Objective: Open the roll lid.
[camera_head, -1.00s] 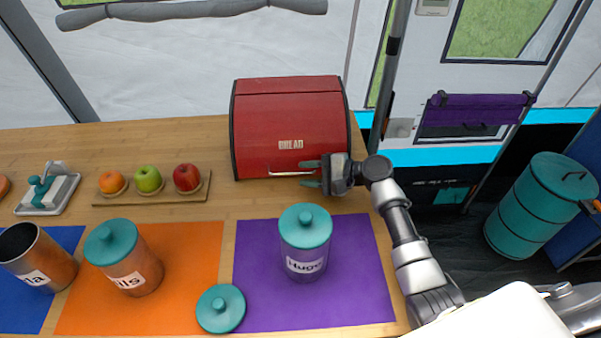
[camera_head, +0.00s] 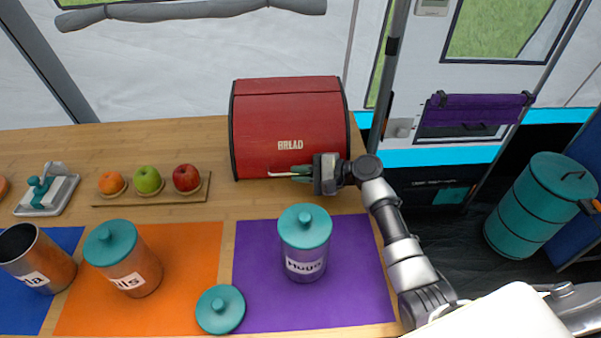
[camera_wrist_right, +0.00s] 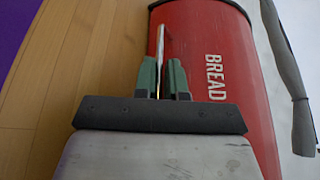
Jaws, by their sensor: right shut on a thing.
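The red bread box (camera_head: 290,115) stands at the back of the wooden table, its roll lid down and its "BREAD" lettering facing me. A thin metal handle (camera_head: 282,175) runs along the lower front of the lid. My right gripper (camera_head: 302,174) is at the right part of this handle. In the right wrist view the green fingers (camera_wrist_right: 163,78) sit on either side of the handle (camera_wrist_right: 160,42) and are shut on it. The lid's red face also shows in that view (camera_wrist_right: 225,45). My left gripper is not in view.
A teal-lidded jar (camera_head: 304,255) stands on the purple mat (camera_head: 360,290) in front of the box. A loose teal lid (camera_head: 220,309) lies to its left. A fruit board (camera_head: 150,198) lies left of the box. Bare table separates the box from the mats.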

